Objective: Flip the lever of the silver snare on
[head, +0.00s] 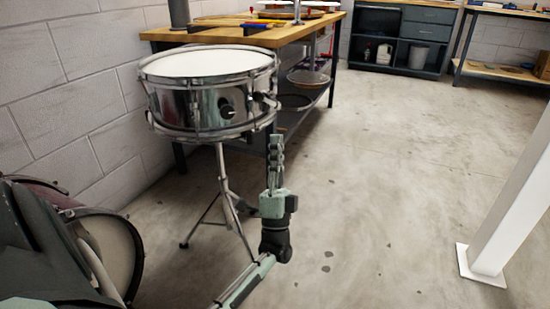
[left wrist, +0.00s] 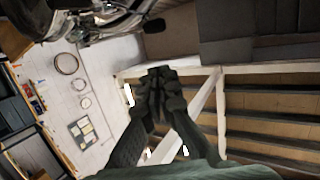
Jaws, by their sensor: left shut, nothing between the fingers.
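The silver snare (head: 190,108) stands upright on a tripod stand (head: 222,185) at the left, with a white head on top. A dark knob and strainer fitting (head: 262,100) shows on its right side; which way the lever points is too small to tell. My left gripper (head: 275,140) is shut and empty, pointing up, just right of and a little below the snare's fitting, apparently apart from it. In the left wrist view my gripper (left wrist: 157,75) is shut, and the chrome rim of the snare (left wrist: 110,20) shows at the top left. My right gripper is not in view.
A wooden workbench (head: 225,36) with tools stands behind the snare. A dark red drum (head: 112,245) sits at the lower left, near my arm. A white post (head: 510,200) stands at the right. The concrete floor between is clear.

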